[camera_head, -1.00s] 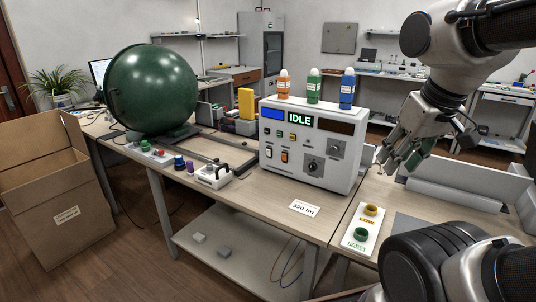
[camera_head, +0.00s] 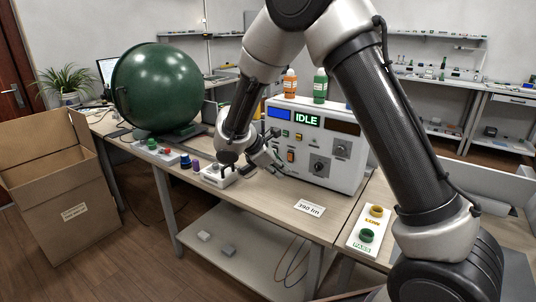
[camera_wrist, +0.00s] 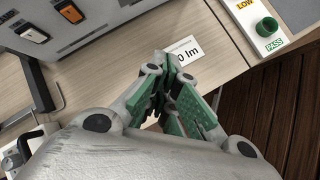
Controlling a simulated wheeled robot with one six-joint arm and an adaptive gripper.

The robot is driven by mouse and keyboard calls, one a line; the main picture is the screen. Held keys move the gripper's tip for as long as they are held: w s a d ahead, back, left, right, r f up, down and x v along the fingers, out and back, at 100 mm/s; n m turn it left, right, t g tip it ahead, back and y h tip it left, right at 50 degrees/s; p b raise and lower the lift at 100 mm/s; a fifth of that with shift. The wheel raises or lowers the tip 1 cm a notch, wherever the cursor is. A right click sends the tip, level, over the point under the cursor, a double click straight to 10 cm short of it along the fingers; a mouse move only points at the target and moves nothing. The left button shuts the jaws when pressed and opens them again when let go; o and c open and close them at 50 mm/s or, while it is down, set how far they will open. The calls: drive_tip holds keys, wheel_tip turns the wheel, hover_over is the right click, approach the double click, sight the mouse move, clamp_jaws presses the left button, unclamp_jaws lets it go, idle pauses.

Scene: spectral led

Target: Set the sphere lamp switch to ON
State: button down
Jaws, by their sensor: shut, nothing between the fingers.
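The control box (camera_head: 345,170) stands on the bench with a display reading IDLE. Its front has an orange rocker switch (camera_head: 291,156) at lower left, small buttons above and two dark knobs to the right. In the wrist view, two rockers show at upper left, an orange one (camera_wrist: 32,29) and another (camera_wrist: 69,11). My gripper (camera_head: 274,160) is shut and empty, close in front of the box's lower left. In the wrist view its fingertips (camera_wrist: 166,62) are together beside the lumen card.
The large green sphere (camera_head: 160,88) stands at left. A small white fixture (camera_head: 217,178) is close beside my wrist. The 390 lm card (camera_head: 310,207) lies at the bench's front edge. A tray with LOW and PASS rings (camera_head: 356,242) is at right. The bench front is mostly clear.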

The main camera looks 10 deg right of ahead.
drive_tip(key=w+a+r+n+t, duration=0.1)
drive_tip(key=w+a+n+t, duration=0.4)
drive_tip(key=w+a+n, duration=0.55)
drive_tip(key=w+d+f+m, duration=0.1)
drive_tip(key=w+d+f, duration=0.4)
drive_tip(key=w+d, duration=0.5)
drive_tip(key=shift+d, duration=0.2)
